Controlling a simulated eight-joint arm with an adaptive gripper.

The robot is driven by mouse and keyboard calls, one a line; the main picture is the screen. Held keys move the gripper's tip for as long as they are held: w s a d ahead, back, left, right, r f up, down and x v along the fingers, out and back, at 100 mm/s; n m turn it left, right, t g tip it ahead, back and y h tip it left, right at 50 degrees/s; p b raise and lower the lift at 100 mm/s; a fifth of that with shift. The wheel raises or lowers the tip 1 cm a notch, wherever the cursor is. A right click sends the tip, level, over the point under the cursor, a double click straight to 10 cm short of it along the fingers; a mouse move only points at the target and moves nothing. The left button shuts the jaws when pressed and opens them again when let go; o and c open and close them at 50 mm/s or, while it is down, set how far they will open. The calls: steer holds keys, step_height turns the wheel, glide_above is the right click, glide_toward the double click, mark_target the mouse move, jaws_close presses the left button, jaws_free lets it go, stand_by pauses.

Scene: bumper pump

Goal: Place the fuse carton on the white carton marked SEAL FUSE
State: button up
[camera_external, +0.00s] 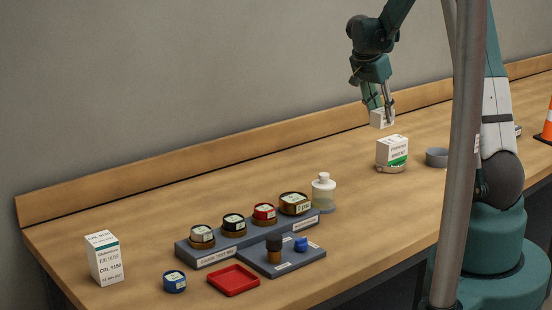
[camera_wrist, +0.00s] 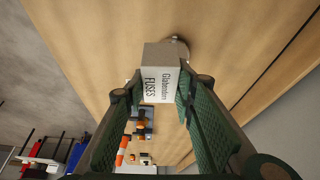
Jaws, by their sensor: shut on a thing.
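The fuse carton (camera_external: 382,119) is a small white box. My gripper (camera_external: 379,104) is shut on it and holds it in the air above the bench. In the wrist view the carton (camera_wrist: 160,75), lettered FUSES, sits between the two green fingers of my gripper (camera_wrist: 158,95). Another white carton with a dark band (camera_external: 104,260) stands at the bench's left end. The lettering on both is too small to read surely, so I cannot tell which says SEAL FUSE.
A grey round bowl (camera_external: 437,157) stands just right of the banded carton. A grey stepped rack (camera_external: 215,254) with several jars, a pump bottle (camera_external: 323,194), a red tray (camera_external: 233,281) and a blue-sided jar (camera_external: 174,282) are at left. The middle of the bench (camera_external: 300,160) is clear.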

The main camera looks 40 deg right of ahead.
steer(key=w+d+r+p, duration=0.2)
steer(key=w+d+p, duration=0.1)
steer(key=d, duration=0.7)
steer(key=shift+w+d+m, duration=0.3)
steer(key=shift+w, duration=0.25)
steer(key=p, duration=0.1)
glide_toward(397, 138)
steer(key=shift+w+d+f, duration=0.1)
steer(key=shift+d+f, duration=0.05)
steer(key=shift+d, duration=0.25)
steer(key=shift+w+d+f, duration=0.1)
steer(key=shift+d+f, duration=0.05)
steer(key=shift+d, duration=0.25)
steer(key=shift+s+f, duration=0.1)
steer(key=shift+f+p, duration=0.35)
steer(key=shift+f, duration=1.4)
steer(key=shift+f, duration=0.15)
steer(key=o, duration=0.9)
